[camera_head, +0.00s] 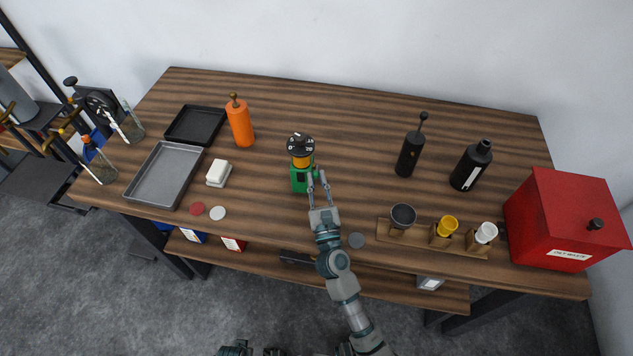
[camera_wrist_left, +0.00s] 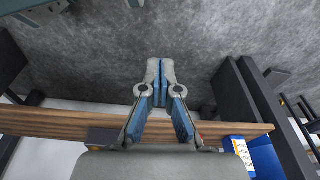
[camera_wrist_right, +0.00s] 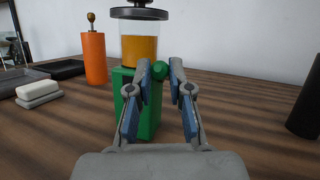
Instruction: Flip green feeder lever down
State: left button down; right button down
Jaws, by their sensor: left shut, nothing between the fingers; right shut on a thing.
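The green feeder (camera_head: 303,181) stands upright near the middle of the table, with an amber-filled clear hopper and a black numbered lid (camera_head: 300,144) on top. In the right wrist view its green body (camera_wrist_right: 149,120) shows behind the fingers. The green lever's round knob (camera_wrist_right: 159,70) is at the body's upper right edge, level with its top. My right gripper (camera_head: 318,182) is shut on this knob, which sits between its fingertips (camera_wrist_right: 160,74). The lever's arm is mostly hidden. My left gripper (camera_wrist_left: 154,82) is shut and empty, pointing at the floor beyond a table edge.
A wooden cup rack (camera_head: 433,238), black grinder (camera_head: 410,154), black bottle (camera_head: 470,166) and red box (camera_head: 562,220) stand right.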

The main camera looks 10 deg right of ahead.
pick_arm(q)
jog(key=shift+w+r, duration=0.25)
jog(key=shift+r, duration=0.85)
pick_arm(e)
jog(key=c, duration=1.1)
grip_release()
jog(key=shift+o, duration=0.2)
jog(key=shift+s+f, duration=0.1)
jog(key=v, duration=1.2)
